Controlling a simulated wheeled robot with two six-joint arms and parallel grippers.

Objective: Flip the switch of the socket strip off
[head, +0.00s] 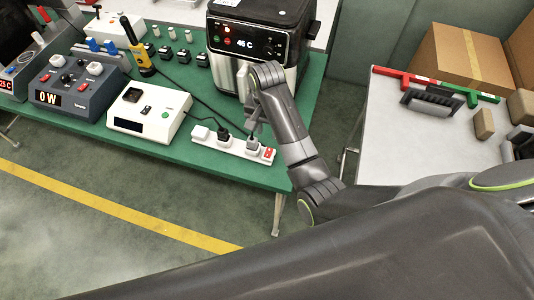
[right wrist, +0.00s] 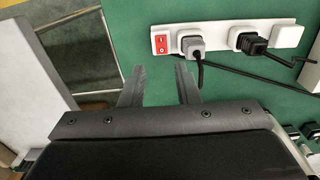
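The white socket strip (head: 228,147) lies on the green bench near its front right corner. Its red switch (head: 268,153) is at the right end; in the right wrist view the switch (right wrist: 160,43) is at the strip's left end. Which way the rocker is tilted is too small to tell. A grey plug (right wrist: 192,45) and a black plug (right wrist: 248,42) sit in the strip. My right gripper (right wrist: 160,70) is open and empty, its fingers apart, short of the switch in that view. In the head view the right gripper (head: 254,117) is above the strip's right part. My left gripper is not in view.
A black air fryer (head: 258,45) showing 46 C stands behind the strip. A white meter box (head: 150,112) is left of it. Dark cables run across the bench. A grey table (head: 400,150) with a cardboard box (head: 470,57) is at right, past a floor gap.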

